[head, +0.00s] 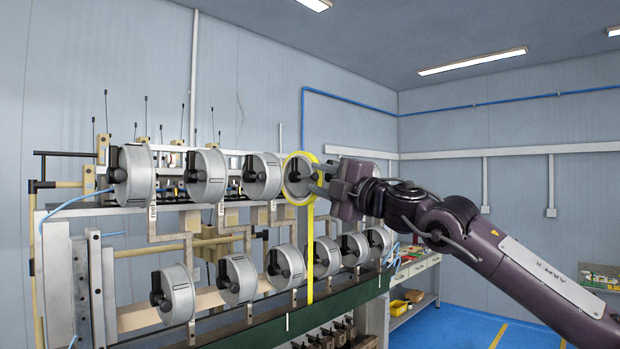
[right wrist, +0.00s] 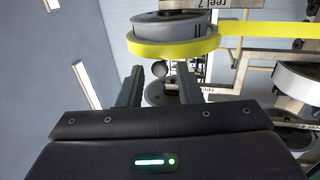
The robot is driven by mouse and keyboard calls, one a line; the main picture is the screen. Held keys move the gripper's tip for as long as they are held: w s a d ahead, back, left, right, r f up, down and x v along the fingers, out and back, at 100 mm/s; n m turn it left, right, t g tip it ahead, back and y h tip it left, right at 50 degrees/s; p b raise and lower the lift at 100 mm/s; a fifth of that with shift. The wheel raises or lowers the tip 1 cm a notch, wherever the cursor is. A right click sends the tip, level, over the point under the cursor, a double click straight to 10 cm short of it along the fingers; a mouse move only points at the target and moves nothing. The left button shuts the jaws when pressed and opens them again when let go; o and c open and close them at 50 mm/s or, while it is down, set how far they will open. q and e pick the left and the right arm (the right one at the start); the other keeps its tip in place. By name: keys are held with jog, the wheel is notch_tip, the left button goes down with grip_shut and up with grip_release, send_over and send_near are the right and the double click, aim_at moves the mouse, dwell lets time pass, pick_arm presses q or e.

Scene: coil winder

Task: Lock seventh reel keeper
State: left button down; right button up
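Grey reels with black keepers sit in two rows on the coil winder (head: 215,216). The rightmost upper reel (head: 303,190) has yellow tape (head: 310,245) around its rim and hanging down; its black keeper (head: 293,171) shows on its face. My right gripper (head: 318,178) is at this reel's right side, fingers pointing left toward it. In the right wrist view the two fingers (right wrist: 158,86) stand apart with nothing held between them. The yellow-wrapped reel (right wrist: 168,25) is just beyond the fingertips there. I cannot tell whether the fingers touch it. My left gripper is not in view.
The lower row of reels (head: 285,263) runs below, above a dark green rail (head: 250,330). Blue floor (head: 450,328) is open there.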

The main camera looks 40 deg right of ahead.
jog(key=shift+s+f+b, duration=0.1)
jog(key=shift+s+b, duration=0.1)
jog(key=shift+b, duration=0.2)
jog(key=s+a+b, duration=0.1)
jog(key=s+b, duration=0.4)
jog(key=s, duration=0.1)
jog(key=shift+s+a+b, duration=0.15)
jog(key=shift+s+b, duration=0.2)
jog(key=shift+s, duration=0.05)
dwell(0.4)
